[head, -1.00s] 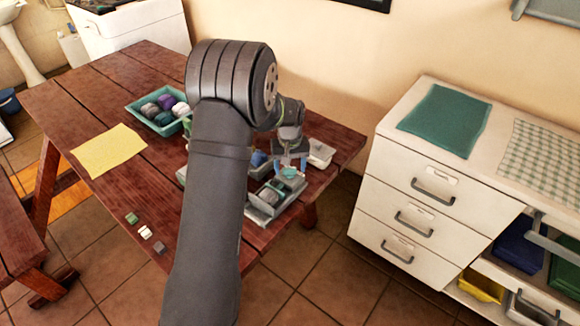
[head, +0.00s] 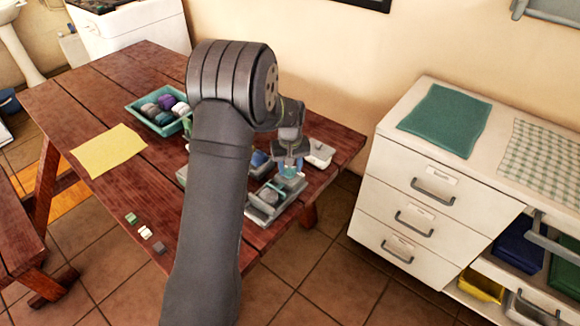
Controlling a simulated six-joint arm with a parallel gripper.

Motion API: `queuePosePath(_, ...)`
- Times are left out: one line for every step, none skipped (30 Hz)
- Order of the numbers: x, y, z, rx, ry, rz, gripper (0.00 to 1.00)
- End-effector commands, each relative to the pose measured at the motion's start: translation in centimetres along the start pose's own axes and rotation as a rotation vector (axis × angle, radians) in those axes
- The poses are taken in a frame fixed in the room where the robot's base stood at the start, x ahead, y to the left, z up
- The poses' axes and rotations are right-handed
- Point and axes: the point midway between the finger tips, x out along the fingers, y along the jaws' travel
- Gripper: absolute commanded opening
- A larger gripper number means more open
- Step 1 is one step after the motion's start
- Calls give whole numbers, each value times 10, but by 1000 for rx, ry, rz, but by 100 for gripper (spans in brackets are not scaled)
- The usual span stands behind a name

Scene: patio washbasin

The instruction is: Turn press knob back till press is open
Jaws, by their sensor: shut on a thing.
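The press knob (head: 289,172) is a small teal piece on top of the press. The press (head: 268,199) is a grey, box-like thing near the right edge of the wooden table, with a green part on it. My gripper (head: 291,165) comes down from above with blue fingertips and is shut on the knob. My arm covers the area left of the press, and the gripper hides part of the knob. How far the press is open is too small to tell.
The wooden table (head: 95,105) holds a teal tray (head: 139,110) with several rolled cloths, a yellow cloth (head: 107,150) and small blocks (head: 145,233) at the front. A white container (head: 318,152) stands just behind the gripper. A white drawer cabinet (head: 405,205) is at right.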

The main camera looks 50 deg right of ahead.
Motion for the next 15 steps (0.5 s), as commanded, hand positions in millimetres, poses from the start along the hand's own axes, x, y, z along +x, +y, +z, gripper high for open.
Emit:
queuePosePath(0, 0, 0, -30, 0, 0, 19)
queuePosePath(0, 1, 0, -53, 0, 0, 19)
queuePosePath(0, 1, 0, -84, 0, 0, 19)
queuePosePath(0, 1, 0, -109, 0, 0, 19)
queuePosePath(0, 1, 0, -135, 0, 0, 19)
queuePosePath(0, 2, 0, -171, 0, 0, 19)
queuePosePath(0, 2, 0, -199, 0, 0, 19)
queuePosePath(0, 2, 0, -227, 0, 0, 19)
queuePosePath(0, 2, 0, -266, 0, 0, 19)
queuePosePath(0, 2, 0, -294, 0, 0, 19)
queuePosePath(0, 2, 0, -323, 0, 0, 19)
queuePosePath(0, 3, -1, -362, 0, 0, 19)
queuePosePath(0, 3, -1, -390, 0, 0, 19)
queuePosePath(0, 3, -1, -419, 0, 0, 19)
queuePosePath(0, 3, -1, -457, 0, 0, 19)
